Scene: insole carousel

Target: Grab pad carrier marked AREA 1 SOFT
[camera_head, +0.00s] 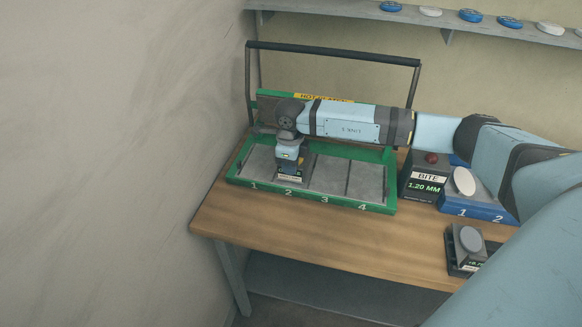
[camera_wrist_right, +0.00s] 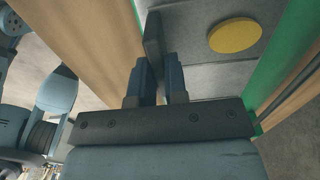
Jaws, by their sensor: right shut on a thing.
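My right gripper (camera_head: 289,166) reaches down over slot 2 of the green tray. It is shut on a dark pad carrier (camera_head: 291,178) with a small label on its front, too small to read here. In the right wrist view, my gripper fingers (camera_wrist_right: 158,78) close on the carrier's dark upright plate (camera_wrist_right: 152,36). A round yellow pad (camera_wrist_right: 235,35) lies on a grey surface beside that plate. I cannot tell whether the carrier is resting in the slot or lifted. My left gripper is not in view.
The green tray (camera_head: 310,203) has numbered slots and a dark frame (camera_head: 335,52) behind. To its right stand a "BITE 1.20 MM" box (camera_head: 425,178), a blue numbered tray (camera_head: 463,213) and another carrier (camera_head: 468,243). The table's front (camera_head: 320,250) is clear; a wall rises left.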

